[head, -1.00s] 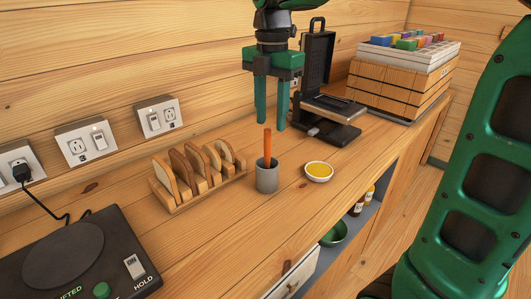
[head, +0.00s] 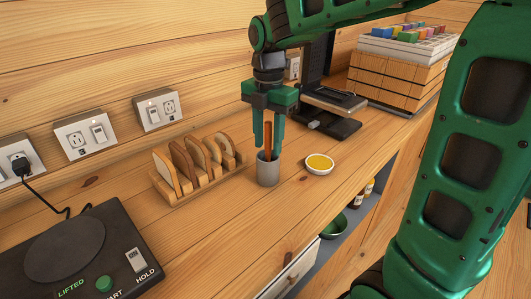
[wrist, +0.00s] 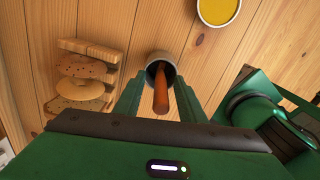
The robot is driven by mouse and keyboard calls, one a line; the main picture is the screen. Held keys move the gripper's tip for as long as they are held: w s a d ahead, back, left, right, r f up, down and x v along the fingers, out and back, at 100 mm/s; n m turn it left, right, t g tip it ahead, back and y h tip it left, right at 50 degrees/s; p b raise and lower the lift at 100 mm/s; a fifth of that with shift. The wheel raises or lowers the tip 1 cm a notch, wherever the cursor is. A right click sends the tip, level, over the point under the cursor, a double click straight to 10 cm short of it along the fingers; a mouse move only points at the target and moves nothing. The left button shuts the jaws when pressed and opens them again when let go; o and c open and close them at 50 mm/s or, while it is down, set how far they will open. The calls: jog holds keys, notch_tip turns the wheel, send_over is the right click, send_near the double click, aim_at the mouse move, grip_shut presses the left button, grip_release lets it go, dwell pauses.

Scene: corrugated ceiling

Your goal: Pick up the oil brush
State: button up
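The oil brush (head: 268,139) stands upright in a small grey cup (head: 268,172) on the wooden counter; only its orange-brown handle shows, and its lower end is hidden in the cup. The brush handle (wrist: 160,95) and the cup (wrist: 160,65) also show in the wrist view. My gripper (head: 269,146) points down over the cup, with its two green fingers on either side of the handle. In the wrist view the fingers (wrist: 160,102) are apart, with gaps beside the handle.
A white bowl of yellow oil (head: 319,163) sits right of the cup. A wooden rack (head: 205,186) with bread slices stands to the left. A black press (head: 330,118) is behind, and a dark scale-like device (head: 75,255) is at front left.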

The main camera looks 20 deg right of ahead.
jog(key=shift+f, duration=0.55)
grip_shut()
jog(key=shift+r, duration=0.1)
notch_tip(320, 180, up, 10)
jog(key=shift+f, duration=0.1)
